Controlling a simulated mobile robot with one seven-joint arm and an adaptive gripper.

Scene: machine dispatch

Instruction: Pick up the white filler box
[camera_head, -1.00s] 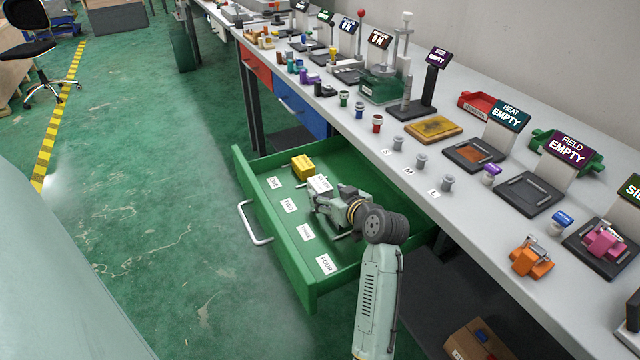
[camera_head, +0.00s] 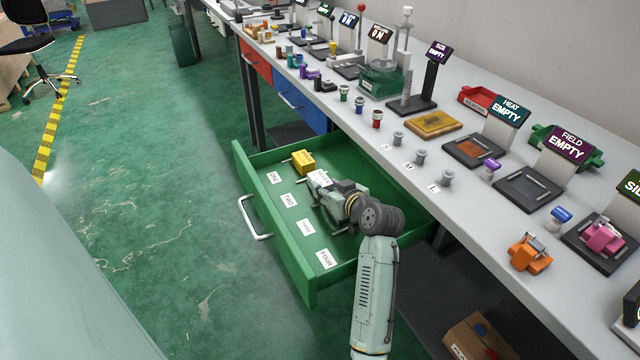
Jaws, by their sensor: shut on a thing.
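The white filler box (camera_head: 317,178) is in the open green drawer (camera_head: 312,276), just right of a yellow box (camera_head: 303,162). My gripper (camera_head: 321,184) reaches into the drawer from the lower right and is shut on the white box. The jaws and arm hide most of the box, so I cannot tell whether it touches the drawer floor.
Drawer floor labels read ONE (camera_head: 274,178), TWO (camera_head: 290,200) and FOUR (camera_head: 326,259). The workbench (camera_head: 455,205) stands along the right with stations and small parts. An open box (camera_head: 478,335) lies below the bench.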

